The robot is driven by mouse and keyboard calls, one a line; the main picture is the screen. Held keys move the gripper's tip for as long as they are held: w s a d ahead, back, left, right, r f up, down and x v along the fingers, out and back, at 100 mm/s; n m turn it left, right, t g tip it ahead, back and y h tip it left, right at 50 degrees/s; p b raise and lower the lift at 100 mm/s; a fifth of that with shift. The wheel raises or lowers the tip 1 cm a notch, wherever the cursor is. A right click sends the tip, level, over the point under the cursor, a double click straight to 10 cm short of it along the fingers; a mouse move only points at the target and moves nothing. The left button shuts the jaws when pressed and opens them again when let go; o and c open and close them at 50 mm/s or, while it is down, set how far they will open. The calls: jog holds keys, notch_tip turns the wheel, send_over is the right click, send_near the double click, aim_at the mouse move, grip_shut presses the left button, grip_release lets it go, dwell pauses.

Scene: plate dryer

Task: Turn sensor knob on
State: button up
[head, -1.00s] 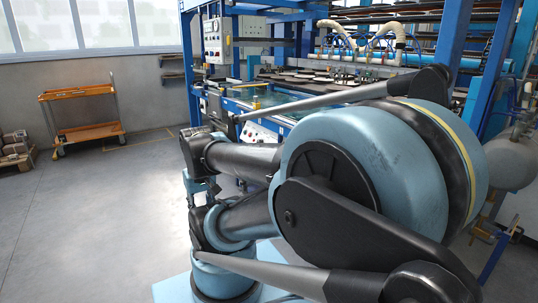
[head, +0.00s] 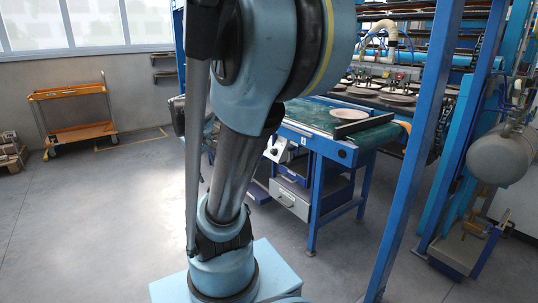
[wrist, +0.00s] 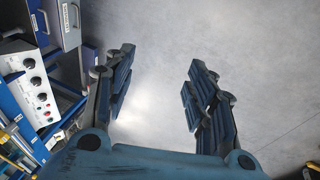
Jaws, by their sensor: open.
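A white control panel (wrist: 22,82) with several black knobs (wrist: 30,63) and small coloured buttons is at the left edge of the wrist view. Its labels are too small to read, so I cannot tell which knob is the sensor knob. My gripper (wrist: 161,62) is open and empty, its two fingers spread over bare floor. The panel lies to the left of the fingers, apart from them. In the head view a small white panel (head: 280,149) shows under the conveyor end, partly beside my arm. My fingers cannot be made out in the head view.
A green conveyor (head: 322,117) carries a plate (head: 352,114). Grey drawers (head: 291,200) hang below it. A blue post (head: 416,150) stands at the right, near a grey tank (head: 501,157). An orange cart (head: 82,133) stands at the back left.

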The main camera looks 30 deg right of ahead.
jog(key=w+d+n+h, duration=0.1)
jog(key=w+d+h, duration=0.1)
jog(key=w+d, duration=0.55)
jog(key=w+d+r+n+h, duration=0.15)
jog(key=w+d, duration=0.35)
jog(key=w, duration=0.6)
jog(key=w+d+n+h, duration=0.1)
jog(key=w+d+h, duration=0.2)
jog(key=w+d, duration=0.45)
jog(key=w+d+f+n+g+h, duration=0.1)
jog(key=w+d+f, duration=0.25)
jog(key=w, duration=0.25)
jog(key=w+d+f+n+h, duration=0.1)
jog(key=w+d+f, duration=0.2)
jog(key=w+d, duration=0.15)
jog(key=w+d+f+n+h, duration=0.1)
jog(key=w+d+f+h, duration=0.1)
jog(key=w+d+f, duration=0.3)
jog(key=w+d+f+n+h, duration=0.1)
jog(key=w+d+f, duration=0.15)
jog(key=f, duration=0.45)
jog(key=s+x, duration=0.1)
jog(key=x, duration=1.7)
jog(key=shift+s+r+g, duration=0.15)
jog(key=shift+s+g, duration=0.1)
jog(key=shift+g, duration=0.15)
jog(key=shift+d+h, duration=0.15)
jog(key=shift+h, duration=0.1)
jog(key=c, duration=1.1)
